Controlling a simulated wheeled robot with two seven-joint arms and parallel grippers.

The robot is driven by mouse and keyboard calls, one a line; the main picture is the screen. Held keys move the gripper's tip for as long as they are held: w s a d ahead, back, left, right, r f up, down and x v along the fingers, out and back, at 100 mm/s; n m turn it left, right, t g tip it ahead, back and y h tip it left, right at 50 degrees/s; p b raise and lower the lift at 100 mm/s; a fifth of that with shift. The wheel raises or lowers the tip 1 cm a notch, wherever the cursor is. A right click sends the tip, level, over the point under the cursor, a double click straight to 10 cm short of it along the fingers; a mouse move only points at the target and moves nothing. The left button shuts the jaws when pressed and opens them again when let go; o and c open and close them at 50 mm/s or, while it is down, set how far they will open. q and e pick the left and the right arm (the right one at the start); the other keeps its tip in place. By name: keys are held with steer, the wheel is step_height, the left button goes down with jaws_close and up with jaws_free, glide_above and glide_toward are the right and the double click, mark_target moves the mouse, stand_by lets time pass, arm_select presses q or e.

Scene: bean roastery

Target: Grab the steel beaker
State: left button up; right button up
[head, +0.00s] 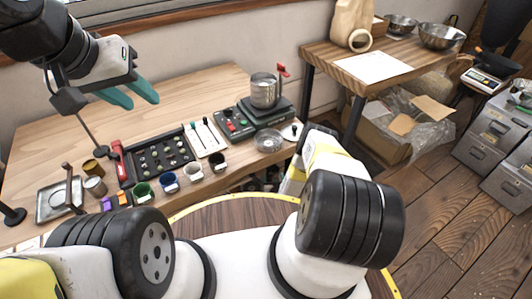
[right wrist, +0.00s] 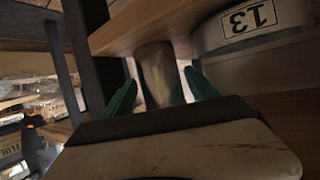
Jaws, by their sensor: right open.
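The steel beaker (head: 264,91) stands upright on a dark scale (head: 268,112) near the right back of the wooden table, with a red part sticking up at its right. My left gripper (head: 143,102) hangs over the left back of the table, its teal fingers apart and empty, well left of the beaker. My right gripper is hidden behind my arm in the head view. In the right wrist view its teal fingers (right wrist: 160,88) are spread, with a blurred brownish shape beyond them. The beaker is not recognisable in that view.
A control box (head: 233,124) adjoins the scale, with a glass dish (head: 268,141) in front. A dark sample tray (head: 160,157) and several small cups stand left. The left back tabletop is clear.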

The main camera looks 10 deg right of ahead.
steer(key=shift+x, duration=1.35)
steer(key=c, duration=1.3)
steer(key=shift+c, duration=0.3)
